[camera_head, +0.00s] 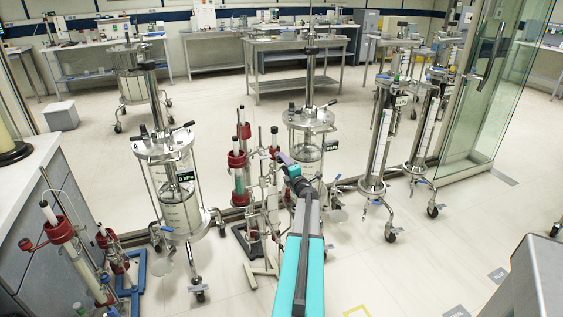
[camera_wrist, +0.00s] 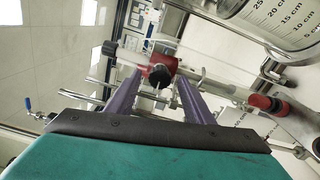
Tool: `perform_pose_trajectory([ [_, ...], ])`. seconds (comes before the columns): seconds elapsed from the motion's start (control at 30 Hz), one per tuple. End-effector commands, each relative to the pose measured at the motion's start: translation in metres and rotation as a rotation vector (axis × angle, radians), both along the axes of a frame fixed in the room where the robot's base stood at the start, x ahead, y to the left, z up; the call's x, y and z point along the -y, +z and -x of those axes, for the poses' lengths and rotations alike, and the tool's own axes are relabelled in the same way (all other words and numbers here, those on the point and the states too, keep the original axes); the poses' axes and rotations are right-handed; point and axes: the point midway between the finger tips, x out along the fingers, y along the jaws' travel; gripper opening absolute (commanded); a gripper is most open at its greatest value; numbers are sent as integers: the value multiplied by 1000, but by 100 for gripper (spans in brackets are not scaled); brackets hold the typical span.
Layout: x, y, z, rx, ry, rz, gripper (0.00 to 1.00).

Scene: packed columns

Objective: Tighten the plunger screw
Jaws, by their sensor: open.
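In the wrist view a black knob (camera_wrist: 159,76), which looks like a screw head, sits on a red clamp block (camera_wrist: 135,60) on a thin metal and glass assembly. I cannot tell for certain that it is the plunger screw. My gripper (camera_wrist: 160,82) is open, its two purple fingers on either side of the knob; I cannot tell whether they touch it. In the head view my gripper (camera_head: 284,159) reaches toward a slim stand (camera_head: 270,195) between two large steel-framed columns. The knob cannot be made out there.
A large column (camera_head: 170,190) stands left and another (camera_head: 308,125) just behind my gripper. A red-collared column (camera_head: 239,165) is close on the left. Tall columns (camera_head: 380,140) and a glass door (camera_head: 480,90) are at right. The floor at front right is mostly clear.

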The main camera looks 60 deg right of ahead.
Motion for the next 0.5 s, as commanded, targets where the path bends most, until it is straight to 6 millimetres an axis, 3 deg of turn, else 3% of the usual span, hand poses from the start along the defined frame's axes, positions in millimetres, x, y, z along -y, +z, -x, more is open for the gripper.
perform_pose_trajectory([
  [0.5, -18, 0, 25, 0, -1, -1, 48],
])
